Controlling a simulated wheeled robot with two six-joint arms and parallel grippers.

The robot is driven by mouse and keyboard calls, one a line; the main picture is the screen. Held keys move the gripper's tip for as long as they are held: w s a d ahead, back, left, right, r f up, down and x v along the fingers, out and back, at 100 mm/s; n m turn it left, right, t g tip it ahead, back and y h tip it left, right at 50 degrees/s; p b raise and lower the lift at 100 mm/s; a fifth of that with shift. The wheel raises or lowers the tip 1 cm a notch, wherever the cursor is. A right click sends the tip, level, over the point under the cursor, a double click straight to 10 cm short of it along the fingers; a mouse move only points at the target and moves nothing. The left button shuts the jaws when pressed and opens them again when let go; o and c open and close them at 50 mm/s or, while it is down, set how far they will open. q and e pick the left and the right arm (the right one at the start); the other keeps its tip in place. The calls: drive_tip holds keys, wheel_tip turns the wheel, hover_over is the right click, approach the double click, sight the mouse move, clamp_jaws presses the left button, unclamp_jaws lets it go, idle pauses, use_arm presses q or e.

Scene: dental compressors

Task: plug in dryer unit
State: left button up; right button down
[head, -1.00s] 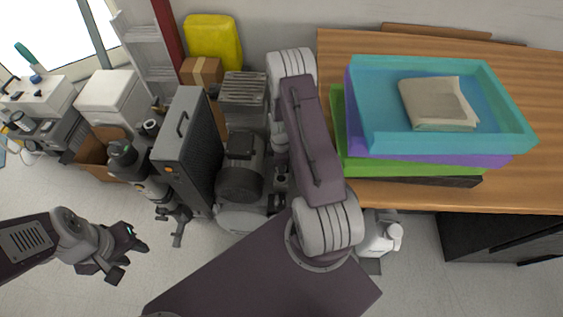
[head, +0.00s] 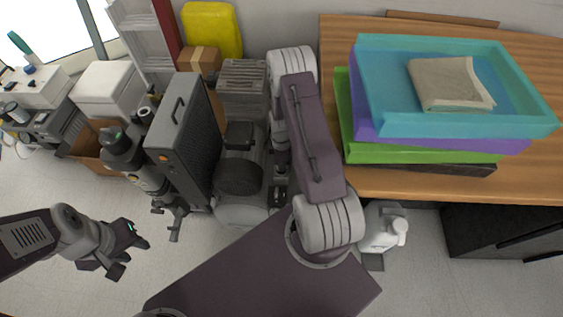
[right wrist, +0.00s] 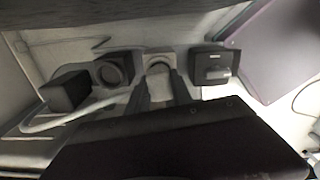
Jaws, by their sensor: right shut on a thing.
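In the head view a tall dark grey unit (head: 187,140) with a top handle, a grille and an orange spot stands left of a grey motor-like compressor (head: 240,165). I cannot tell for sure which one is the dryer. My right arm reaches over the compressor's right side, and its gripper is hidden there. In the right wrist view my right gripper (right wrist: 159,84) is shut on a pale grey rounded piece (right wrist: 158,63), possibly a plug. A dark block with a round opening (right wrist: 113,70) is to its left, and a black box (right wrist: 215,66) to its right. My left gripper (head: 128,257) is open and empty above the floor.
A wooden table (head: 345,195) on the right bears stacked trays, the top one teal (head: 385,118). A white jug (head: 382,228) stands under its edge. A black cylinder device (head: 125,150) and cardboard box (head: 90,150) are left. Floor is clear at lower left.

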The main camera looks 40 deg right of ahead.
drive_tip(key=shift+f, duration=0.15)
drive_tip(key=shift+f+b, duration=0.65)
drive_tip(key=shift+f, duration=0.15)
drive_tip(key=c, duration=1.1)
unclamp_jaws()
drive_tip(key=shift+o, duration=0.2)
wheel_tip(320, 180, up, 9)
drive_tip(key=p, duration=0.3)
drive_tip(key=shift+r, duration=0.1)
